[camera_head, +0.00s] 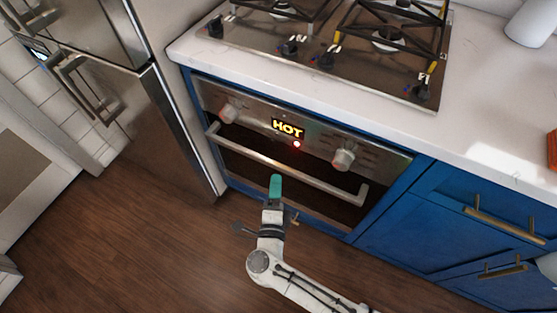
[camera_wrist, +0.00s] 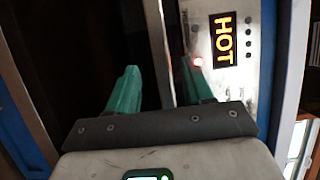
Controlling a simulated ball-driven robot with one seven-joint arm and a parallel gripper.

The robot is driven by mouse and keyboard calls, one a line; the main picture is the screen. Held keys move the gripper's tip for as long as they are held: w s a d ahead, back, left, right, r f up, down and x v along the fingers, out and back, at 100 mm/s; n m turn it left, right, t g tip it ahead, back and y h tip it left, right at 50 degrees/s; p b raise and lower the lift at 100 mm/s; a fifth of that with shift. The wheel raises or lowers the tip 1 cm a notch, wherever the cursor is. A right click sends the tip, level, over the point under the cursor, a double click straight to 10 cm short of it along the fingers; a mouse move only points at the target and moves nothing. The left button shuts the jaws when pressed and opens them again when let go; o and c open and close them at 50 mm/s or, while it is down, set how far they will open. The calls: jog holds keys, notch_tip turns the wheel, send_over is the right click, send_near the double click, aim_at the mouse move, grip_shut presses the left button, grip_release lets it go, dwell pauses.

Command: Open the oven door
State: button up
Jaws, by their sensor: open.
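The oven (camera_head: 300,140) is built into blue cabinets, with a steel control panel, two knobs and a lit "HOT" sign. Its dark-glass door (camera_head: 240,165) looks shut below the panel. A long steel handle (camera_head: 290,165) runs across the top of the door. My gripper (camera_head: 276,178), with teal fingers, is just in front of the handle near its middle. In the wrist view my gripper (camera_wrist: 158,66) is open, and a pale bar that looks like the handle (camera_wrist: 157,35) shows between the fingers. I cannot tell whether they touch it.
A gas cooktop (camera_head: 330,45) sits in the white counter (camera_head: 480,110) above the oven. A steel fridge (camera_head: 150,120) stands at left. Blue drawers (camera_head: 450,230) with brass pulls are at right. The wooden floor (camera_head: 150,245) before the oven is clear.

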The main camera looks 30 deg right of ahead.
aim_at(278, 169)
jog(key=b+x, duration=0.1)
jog(key=x, duration=0.8)
jog(key=shift+w, duration=0.1)
grip_shut()
dwell(0.4)
